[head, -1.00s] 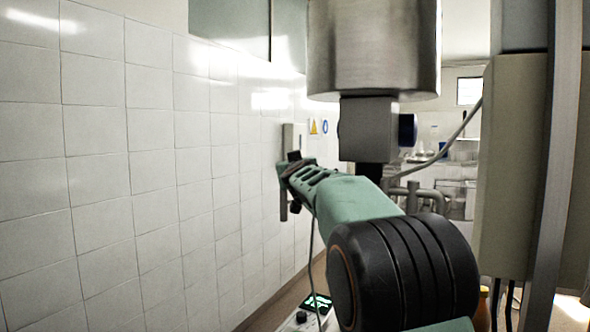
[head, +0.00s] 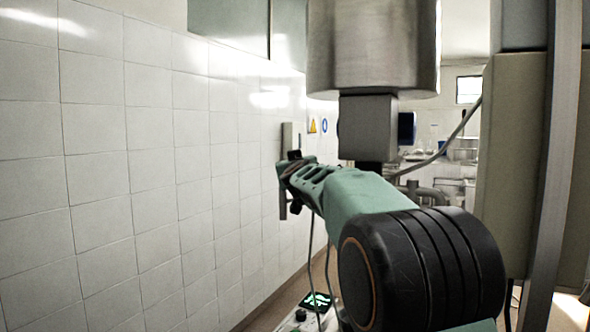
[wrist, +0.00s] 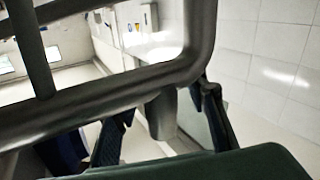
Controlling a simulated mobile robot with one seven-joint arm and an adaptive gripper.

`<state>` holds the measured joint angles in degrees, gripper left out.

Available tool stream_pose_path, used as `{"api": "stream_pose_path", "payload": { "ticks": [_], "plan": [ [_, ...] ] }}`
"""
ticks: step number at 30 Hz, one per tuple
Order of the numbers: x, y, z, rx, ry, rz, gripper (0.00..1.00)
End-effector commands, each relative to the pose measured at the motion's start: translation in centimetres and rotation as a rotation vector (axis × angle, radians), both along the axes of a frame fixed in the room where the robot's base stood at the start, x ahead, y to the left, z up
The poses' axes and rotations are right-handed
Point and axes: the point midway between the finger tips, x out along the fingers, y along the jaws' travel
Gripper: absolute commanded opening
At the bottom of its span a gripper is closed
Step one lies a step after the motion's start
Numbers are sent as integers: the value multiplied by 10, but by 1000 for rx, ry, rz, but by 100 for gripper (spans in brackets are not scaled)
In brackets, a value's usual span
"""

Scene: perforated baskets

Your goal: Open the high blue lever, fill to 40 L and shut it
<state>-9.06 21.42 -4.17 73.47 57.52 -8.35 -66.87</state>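A large steel cylinder (head: 373,50) hangs at the top centre of the head view, with a grey block (head: 367,128) under it. A dark blue part (head: 406,128) shows at the block's right side; I cannot tell whether it is the lever. A small device with a lit green display (head: 317,299) stands low down; its reading is too small to make out. My green arm reaches left past the block. In the wrist view my gripper (wrist: 163,125) has its dark fingers apart, with nothing visible gripped. Dark blue shapes (wrist: 62,152) show at lower left.
A thick dark grey frame (wrist: 110,88) crosses close in front of the wrist camera. A white tiled wall (head: 150,170) runs along the left. A beige cabinet (head: 510,170) and metal post stand at right. Grey pipes (head: 432,195) and glassware are behind my arm.

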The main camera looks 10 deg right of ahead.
Motion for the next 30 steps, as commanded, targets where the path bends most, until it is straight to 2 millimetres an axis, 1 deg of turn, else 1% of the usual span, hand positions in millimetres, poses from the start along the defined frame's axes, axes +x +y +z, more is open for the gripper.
{"api": "stream_pose_path", "payload": {
  "ticks": [1,9,15,21,30],
  "plan": [
    [-8,-1,2,1,-2,-1,40],
    [-54,4,2,-2,-3,4,40],
    [-84,4,2,-2,-2,4,40],
    [-101,5,1,-1,-1,3,40],
    [-105,5,0,-1,-1,3,40]
  ]
}}
